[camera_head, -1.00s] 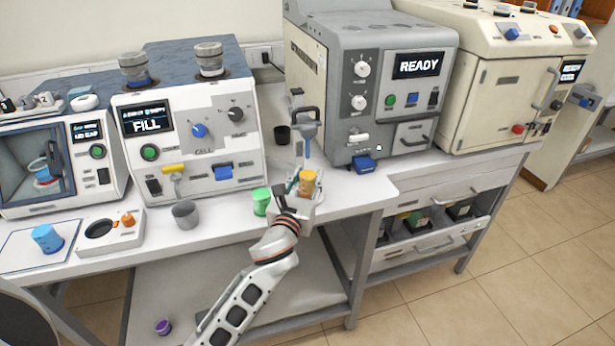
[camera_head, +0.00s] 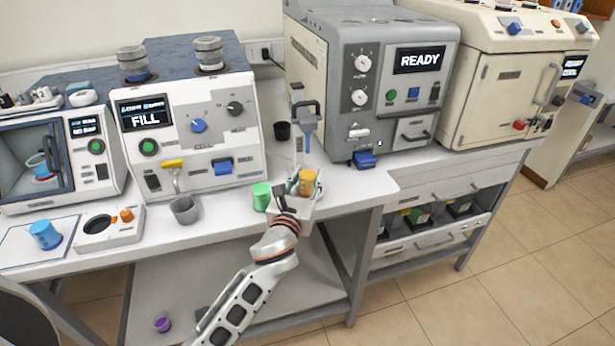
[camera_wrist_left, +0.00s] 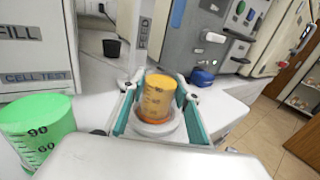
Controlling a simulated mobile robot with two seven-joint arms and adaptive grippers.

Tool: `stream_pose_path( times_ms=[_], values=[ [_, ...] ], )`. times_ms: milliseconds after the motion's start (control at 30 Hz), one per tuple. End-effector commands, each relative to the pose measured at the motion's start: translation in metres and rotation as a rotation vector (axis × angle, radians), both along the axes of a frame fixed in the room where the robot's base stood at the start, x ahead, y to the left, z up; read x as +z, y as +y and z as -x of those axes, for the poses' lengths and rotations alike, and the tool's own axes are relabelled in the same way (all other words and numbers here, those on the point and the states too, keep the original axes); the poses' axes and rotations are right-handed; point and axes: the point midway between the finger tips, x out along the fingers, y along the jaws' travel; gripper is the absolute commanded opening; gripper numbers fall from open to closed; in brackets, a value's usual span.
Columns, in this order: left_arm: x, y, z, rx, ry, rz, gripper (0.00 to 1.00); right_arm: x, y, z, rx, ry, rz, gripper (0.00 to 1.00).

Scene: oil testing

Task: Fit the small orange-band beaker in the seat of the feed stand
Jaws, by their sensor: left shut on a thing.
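The small orange beaker (camera_head: 308,183) stands upright at the front of the bench, below the blue-tipped spout (camera_head: 308,141) of the grey machine. My left gripper (camera_wrist_left: 160,82) is shut on it, with a teal finger on each side. The beaker also shows in the left wrist view (camera_wrist_left: 157,97), with dark marks and a redder band near its base. A pale round rim (camera_wrist_left: 153,130) shows around its foot. I cannot tell whether this is the feed stand's seat or whether the beaker rests in it. My right gripper is out of view.
A green beaker (camera_head: 261,197) stands close left of my left gripper. A grey cup (camera_head: 185,210) and a dark cup (camera_head: 282,131) are on the bench (camera_head: 345,188). A blue beaker (camera_head: 45,235) is at far left. The grey READY machine (camera_head: 335,100) stands behind.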

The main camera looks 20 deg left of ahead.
Motion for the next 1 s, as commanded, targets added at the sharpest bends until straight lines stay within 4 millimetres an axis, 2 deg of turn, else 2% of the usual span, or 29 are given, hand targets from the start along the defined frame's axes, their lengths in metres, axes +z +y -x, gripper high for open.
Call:
stream_pose_path(
  times_ms=[100, 133, 200, 500, 633, 767, 1000],
  values=[
    [0.001, 0.000, 0.000, 0.000, -0.001, 0.000, 0.08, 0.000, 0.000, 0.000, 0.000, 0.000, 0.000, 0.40],
    [0.001, 0.000, 0.000, 0.000, -0.001, 0.000, 0.37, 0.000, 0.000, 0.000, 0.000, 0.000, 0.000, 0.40],
    [0.001, 0.000, 0.000, 0.000, -0.001, 0.000, 0.51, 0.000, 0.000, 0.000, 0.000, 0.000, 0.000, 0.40],
    [0.000, 0.000, 0.000, 0.000, 0.001, 0.000, 0.51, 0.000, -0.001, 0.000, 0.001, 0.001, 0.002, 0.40],
    [-0.001, 0.000, 0.006, 0.000, 0.002, -0.001, 0.51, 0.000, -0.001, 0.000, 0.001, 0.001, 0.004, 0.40],
    [-0.001, -0.001, 0.024, 0.000, 0.002, -0.001, 0.51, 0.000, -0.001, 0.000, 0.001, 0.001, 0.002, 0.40],
    [-0.001, -0.003, 0.074, -0.001, 0.002, -0.001, 0.51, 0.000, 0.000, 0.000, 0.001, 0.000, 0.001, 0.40]
  ],
)
